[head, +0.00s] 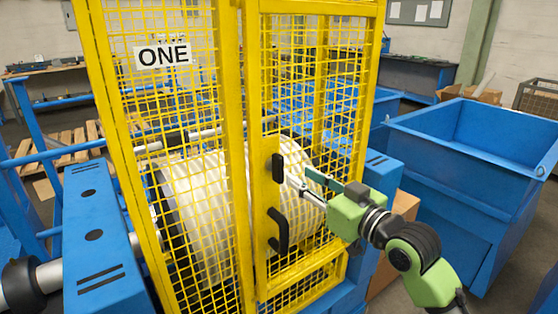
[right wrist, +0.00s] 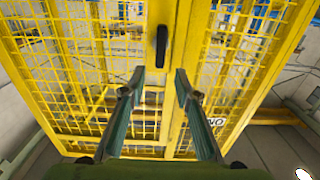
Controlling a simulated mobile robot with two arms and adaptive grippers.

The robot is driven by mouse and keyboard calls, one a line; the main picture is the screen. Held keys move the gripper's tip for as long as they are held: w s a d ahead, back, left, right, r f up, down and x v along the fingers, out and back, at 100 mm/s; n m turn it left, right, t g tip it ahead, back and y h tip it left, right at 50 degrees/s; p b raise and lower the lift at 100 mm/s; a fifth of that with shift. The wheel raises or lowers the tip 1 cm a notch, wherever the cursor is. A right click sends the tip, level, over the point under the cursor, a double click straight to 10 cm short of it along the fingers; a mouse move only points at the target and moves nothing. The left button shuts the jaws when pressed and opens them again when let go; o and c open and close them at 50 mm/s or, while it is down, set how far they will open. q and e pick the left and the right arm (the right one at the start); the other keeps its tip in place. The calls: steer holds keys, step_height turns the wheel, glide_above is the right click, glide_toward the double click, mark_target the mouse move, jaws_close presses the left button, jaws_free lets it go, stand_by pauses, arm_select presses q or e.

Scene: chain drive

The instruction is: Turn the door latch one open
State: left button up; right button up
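The yellow mesh door (head: 252,190) stands closed in the cage, which bears a "ONE" sign (head: 163,55). An upright black latch (head: 278,168) sits on the door's post, above a black pull handle (head: 279,231). My right gripper (head: 299,178) is just right of the latch, its fingers apart and empty. In the right wrist view the open fingers (right wrist: 160,75) point at the post, with a straight black piece (right wrist: 162,46) ahead of and between them. I cannot tell there whether it is the latch or the handle. My left gripper is out of view.
A large cream drum (head: 195,205) lies behind the mesh. Blue machine housings (head: 95,225) flank the cage. A blue bin (head: 470,165) stands at the right, and a wooden pallet (head: 72,145) lies at the back left. Some floor is bare at the far right.

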mark_target(282, 164)
steer(key=p+x, duration=0.1)
steer(key=x, duration=0.9)
steer(key=shift+p, duration=0.4)
jaws_close()
